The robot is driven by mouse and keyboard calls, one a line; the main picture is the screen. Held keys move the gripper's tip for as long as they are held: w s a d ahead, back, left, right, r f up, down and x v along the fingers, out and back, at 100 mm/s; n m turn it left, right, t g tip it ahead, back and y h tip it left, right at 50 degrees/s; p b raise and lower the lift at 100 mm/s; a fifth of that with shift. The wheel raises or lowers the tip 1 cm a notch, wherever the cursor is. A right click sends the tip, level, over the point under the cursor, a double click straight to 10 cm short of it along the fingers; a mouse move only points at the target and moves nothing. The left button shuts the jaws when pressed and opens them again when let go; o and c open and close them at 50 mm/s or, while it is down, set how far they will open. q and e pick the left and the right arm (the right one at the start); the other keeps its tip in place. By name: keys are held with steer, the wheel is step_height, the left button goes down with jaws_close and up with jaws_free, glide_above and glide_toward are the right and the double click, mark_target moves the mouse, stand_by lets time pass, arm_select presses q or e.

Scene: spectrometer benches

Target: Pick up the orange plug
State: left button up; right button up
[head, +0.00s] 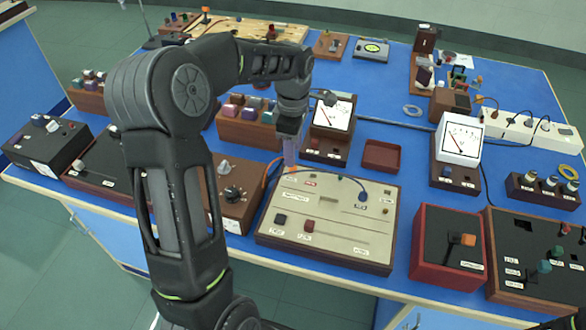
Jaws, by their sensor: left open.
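My left gripper (290,158) is open and points down over the back left edge of the beige panel box (330,250). A small orange piece, which looks like the orange plug (292,170), shows right at its fingertips, at the end of an orange cable (269,172). The fingers partly hide it, and I cannot tell whether they touch it. Another orange block (467,239) sits on a black part on the red-sided box (448,250) at the right.
Meters (459,138), a small empty red tray (381,157) and a white power strip (515,128) stand behind and right. Some blue tabletop (400,200) is clear.

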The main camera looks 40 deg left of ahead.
mark_target(293, 171)
arm_select(q)
step_height(293, 171, down, 5)
steer(key=shift+s+f+p, duration=0.1)
steer(key=shift+p, duration=0.55)
steer(key=shift+c, duration=0.6)
jaws_close()
